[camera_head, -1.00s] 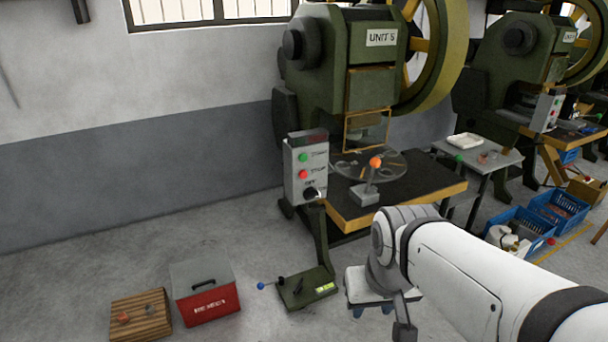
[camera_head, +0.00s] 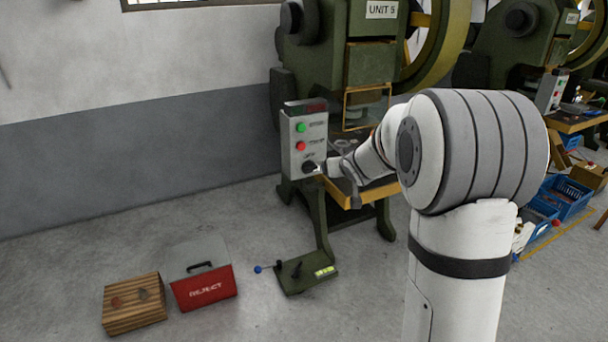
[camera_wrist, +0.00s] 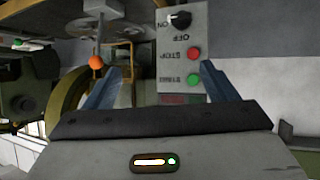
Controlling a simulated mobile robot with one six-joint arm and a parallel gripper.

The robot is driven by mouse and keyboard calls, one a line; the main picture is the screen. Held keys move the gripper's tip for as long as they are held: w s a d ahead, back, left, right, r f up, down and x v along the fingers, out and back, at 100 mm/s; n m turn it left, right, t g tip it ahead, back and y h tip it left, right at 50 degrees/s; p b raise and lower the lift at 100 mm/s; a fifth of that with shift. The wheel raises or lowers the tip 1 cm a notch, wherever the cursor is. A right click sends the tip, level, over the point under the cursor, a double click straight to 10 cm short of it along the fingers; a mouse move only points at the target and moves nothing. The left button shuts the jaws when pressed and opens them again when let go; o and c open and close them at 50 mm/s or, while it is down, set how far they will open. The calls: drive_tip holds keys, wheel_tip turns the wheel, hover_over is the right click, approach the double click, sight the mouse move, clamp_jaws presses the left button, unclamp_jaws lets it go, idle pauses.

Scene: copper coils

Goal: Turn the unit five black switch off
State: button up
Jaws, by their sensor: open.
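The black switch (camera_head: 311,167) is a round knob low on the grey control box (camera_head: 291,150) of the green press marked UNIT 5 (camera_head: 381,10). In the wrist view, which is upside down, the switch (camera_wrist: 180,20) shows near the top edge, with ON and OFF printed beside it. I cannot tell surely which way it points. My gripper (camera_wrist: 160,68) is open and empty, its two blue-grey fingers apart. The switch lies beyond the fingertips, not between them. In the head view my gripper (camera_head: 336,172) appears just right of the switch, partly hidden by my wrist.
Green (camera_head: 301,127) and red (camera_head: 301,146) buttons sit above the switch. An orange-knobbed lever (camera_wrist: 96,62) stands close by on the press table.

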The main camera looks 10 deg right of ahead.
drive_tip(key=w+f+n+t+y+b, duration=0.2)
drive_tip(key=w+f+t+b, duration=0.15)
drive_tip(key=w+f, duration=0.65)
drive_tip(key=n+t+y+b, duration=0.1)
drive_tip(key=t+y+b, duration=0.1)
drive_tip(key=y+b, duration=0.15)
approach(312, 171)
drive_tip(key=w+p, duration=0.1)
drive_tip(key=w, duration=0.1)
drive_tip(key=shift+a+x, duration=0.15)
drive_tip(key=shift+x, duration=1.65)
drive_tip(key=shift+a+x, duration=0.1)
drive_tip(key=shift+x, duration=1.7)
